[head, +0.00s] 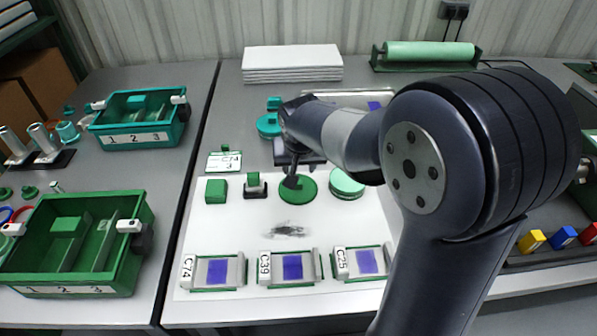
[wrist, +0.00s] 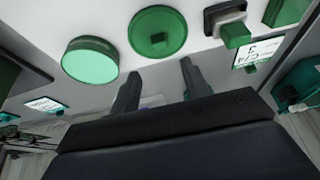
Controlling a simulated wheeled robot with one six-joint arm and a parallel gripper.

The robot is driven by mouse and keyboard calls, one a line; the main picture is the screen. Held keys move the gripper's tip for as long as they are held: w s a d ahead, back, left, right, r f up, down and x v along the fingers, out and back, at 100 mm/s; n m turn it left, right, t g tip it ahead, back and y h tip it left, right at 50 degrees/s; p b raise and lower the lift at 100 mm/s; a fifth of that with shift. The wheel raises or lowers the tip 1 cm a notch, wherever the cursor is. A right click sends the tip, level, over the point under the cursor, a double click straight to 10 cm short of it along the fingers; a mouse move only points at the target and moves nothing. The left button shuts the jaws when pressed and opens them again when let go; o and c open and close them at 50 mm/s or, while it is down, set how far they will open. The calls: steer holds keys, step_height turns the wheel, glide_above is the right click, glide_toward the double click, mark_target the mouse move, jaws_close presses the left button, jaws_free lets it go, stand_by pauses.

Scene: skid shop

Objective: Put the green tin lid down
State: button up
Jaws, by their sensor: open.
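The green tin lid (head: 299,191), a round green disc with a small knob, lies flat on the white sheet. In the wrist view the lid (wrist: 152,25) is just beyond my fingertips. My gripper (head: 292,178) is above the lid's far edge in the head view. In the wrist view my gripper (wrist: 161,70) has its two fingers apart with nothing between them. A round tin (head: 347,184) with a pale mint top stands right of the lid; it also shows in the wrist view (wrist: 90,62). My arm hides part of the table behind.
A green block (head: 216,190) and a stamp-like dark block (head: 255,187) stand left of the lid. A dark smudge (head: 287,231) and labelled holders (head: 292,268) lie in front. Green (head: 140,232) and teal (head: 172,135) bins stand left.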

mark_target(298, 184)
steer(key=v, duration=0.3)
steer(key=shift+f, duration=0.15)
steer(key=b+x, duration=0.2)
steer(key=x, duration=1)
steer(key=shift+f, duration=0.35)
step_height(298, 184, up, 3)
steer(key=shift+p, duration=0.55)
steer(key=shift+r, duration=0.55)
steer(key=shift+f, duration=0.1)
